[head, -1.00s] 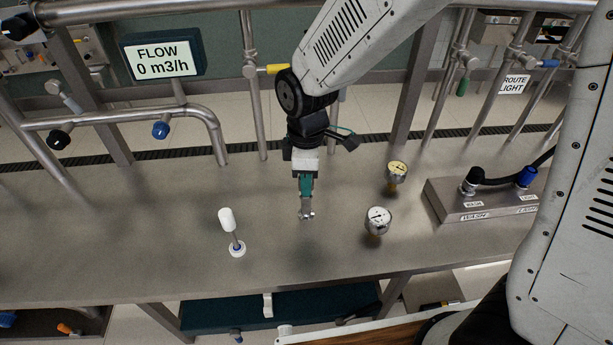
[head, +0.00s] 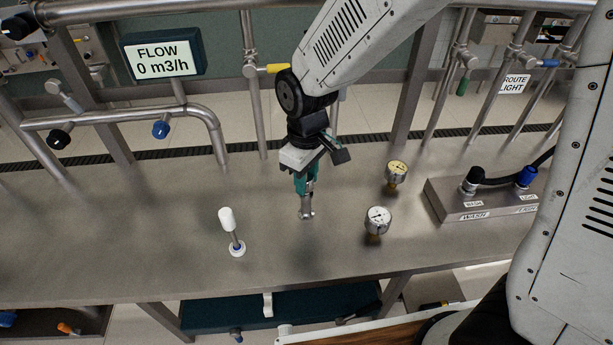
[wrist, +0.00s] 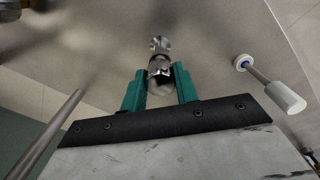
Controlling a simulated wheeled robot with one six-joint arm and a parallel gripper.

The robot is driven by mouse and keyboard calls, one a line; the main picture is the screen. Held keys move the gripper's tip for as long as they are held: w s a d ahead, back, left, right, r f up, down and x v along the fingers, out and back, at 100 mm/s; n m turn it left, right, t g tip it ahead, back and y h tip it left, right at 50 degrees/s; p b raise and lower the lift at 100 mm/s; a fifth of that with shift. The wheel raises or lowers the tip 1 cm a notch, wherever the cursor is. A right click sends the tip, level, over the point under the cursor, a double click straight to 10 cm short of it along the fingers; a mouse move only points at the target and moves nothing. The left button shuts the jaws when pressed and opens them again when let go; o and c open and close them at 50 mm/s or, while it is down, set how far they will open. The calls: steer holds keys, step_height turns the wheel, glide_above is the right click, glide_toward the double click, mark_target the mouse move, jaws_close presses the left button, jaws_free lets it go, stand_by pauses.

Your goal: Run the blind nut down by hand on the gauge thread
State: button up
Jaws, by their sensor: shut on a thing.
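My gripper (head: 306,196) points down over the bench, right of the white-topped post. Its teal fingers are shut on a shiny metal piece, the blind nut (wrist: 159,72), which shows between them in the wrist view. A further bright metal part (wrist: 158,44) shows just beyond the nut, in line with it. It looks like the gauge thread fitting, but its threads are too small to make out. I cannot tell how far the nut sits on it.
Two dial gauges, one yellow-faced (head: 397,173) and one white-faced (head: 378,219), stand right of my gripper. A white-topped post (head: 229,222) stands at left. A steel block with hose fittings (head: 470,201) is further right. Pipes rise behind. The bench (head: 130,240) is clear at left.

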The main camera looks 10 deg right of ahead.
steer(key=m, duration=0.3)
jaws_close()
steer(key=shift+w+a+m, duration=0.1)
steer(key=shift+m, duration=1.6)
steer(key=shift+m, duration=1.6)
